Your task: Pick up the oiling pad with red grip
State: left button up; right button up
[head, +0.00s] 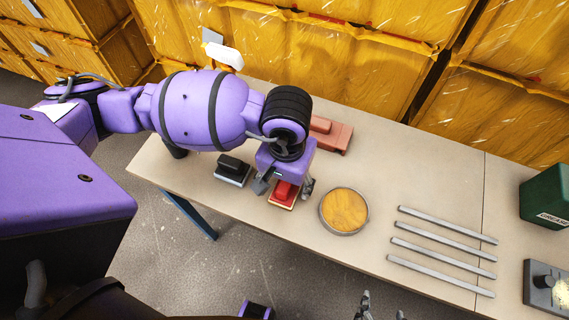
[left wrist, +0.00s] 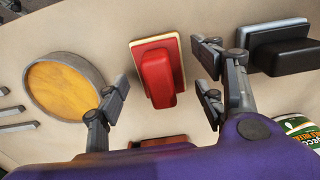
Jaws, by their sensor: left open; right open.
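The oiling pad with red grip (head: 284,191) lies on the beige table near its front edge. In the left wrist view my gripper (left wrist: 164,82) is open, with the pad between the fingers and no clear contact. My right gripper (head: 381,306) is at the bottom edge of the head view, open and empty, partly cut off.
A black-gripped pad (head: 233,170) lies left of the red one, and a larger reddish block (head: 329,133) behind. A round dish of amber liquid (head: 344,209) is close on the right. Several metal bars (head: 442,240) and a green can (head: 546,196) stand farther right.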

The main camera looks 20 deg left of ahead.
pick_arm(q)
jog(key=shift+f, duration=0.3)
jog(key=c, duration=1.4)
